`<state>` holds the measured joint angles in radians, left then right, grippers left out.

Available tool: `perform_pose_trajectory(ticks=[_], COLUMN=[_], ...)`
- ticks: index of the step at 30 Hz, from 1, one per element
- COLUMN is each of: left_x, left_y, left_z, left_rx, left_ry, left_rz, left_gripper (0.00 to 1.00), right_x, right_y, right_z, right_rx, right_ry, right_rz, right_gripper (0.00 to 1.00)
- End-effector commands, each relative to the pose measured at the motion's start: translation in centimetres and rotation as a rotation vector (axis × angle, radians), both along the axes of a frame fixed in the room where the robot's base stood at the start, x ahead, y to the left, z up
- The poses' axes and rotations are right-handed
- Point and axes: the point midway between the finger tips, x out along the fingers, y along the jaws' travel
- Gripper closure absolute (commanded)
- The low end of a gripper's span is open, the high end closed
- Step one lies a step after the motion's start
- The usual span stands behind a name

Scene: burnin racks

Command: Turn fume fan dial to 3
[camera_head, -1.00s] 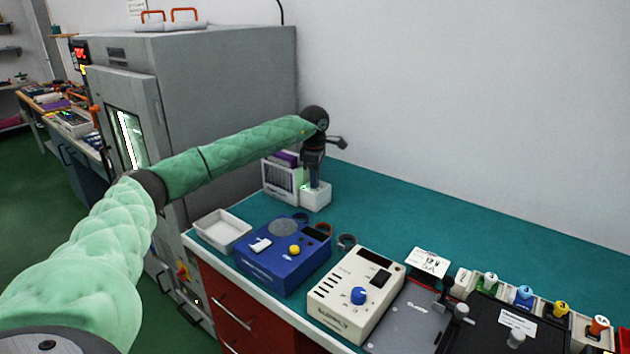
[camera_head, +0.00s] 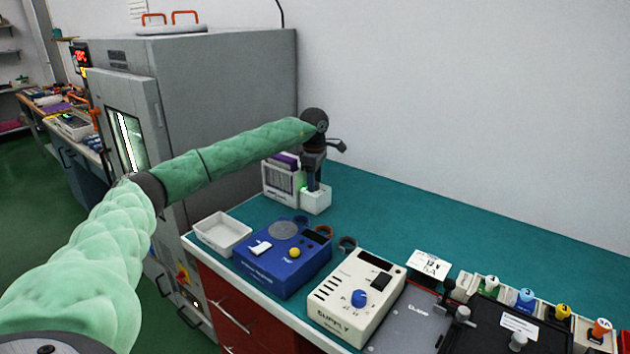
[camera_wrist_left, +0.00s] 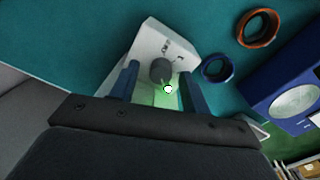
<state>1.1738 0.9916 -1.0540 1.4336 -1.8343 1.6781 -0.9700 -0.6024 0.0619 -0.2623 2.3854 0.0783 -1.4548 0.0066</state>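The fume fan unit is a small white box (camera_head: 317,201) at the back of the teal bench, beside a white rack. In the left wrist view the white box (camera_wrist_left: 150,45) carries a dark grey round dial (camera_wrist_left: 161,70) and small dark markings too small to read. My left gripper (camera_wrist_left: 157,88) points down at the box from above. Its two blue fingers are apart, one on each side of the dial, with gaps visible. I cannot tell how deep the fingertips reach around it. In the head view my left gripper (camera_head: 313,184) partly hides the box. My right gripper is not in view.
A white rack (camera_head: 280,184) stands left of the unit, with a grey oven (camera_head: 230,90) behind. A blue device (camera_head: 278,262), a white tray (camera_head: 222,231) and a cream supply box (camera_head: 350,305) stand in front. The bench's back right is clear.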

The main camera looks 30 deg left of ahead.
Motion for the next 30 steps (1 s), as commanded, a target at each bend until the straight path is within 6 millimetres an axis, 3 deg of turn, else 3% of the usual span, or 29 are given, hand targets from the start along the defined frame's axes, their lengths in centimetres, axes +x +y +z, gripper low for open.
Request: perform_pose_trajectory(ticks=[10,21,30], left_x=[0.0,-0.2,-0.3], left_y=[-0.1,-0.1,-0.1], left_z=[0.4,5.7,7.7], left_rx=[0.0,-0.001,0.0], left_ry=[0.001,0.0,0.002], left_rz=[-0.001,0.0,0.0], left_gripper=[0.54,0.54,0.54], right_x=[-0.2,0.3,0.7], right_y=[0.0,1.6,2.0], right_z=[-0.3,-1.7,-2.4], right_rx=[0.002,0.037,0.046], right_ry=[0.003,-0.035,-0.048], right_rz=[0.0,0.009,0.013], right_gripper=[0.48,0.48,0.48])
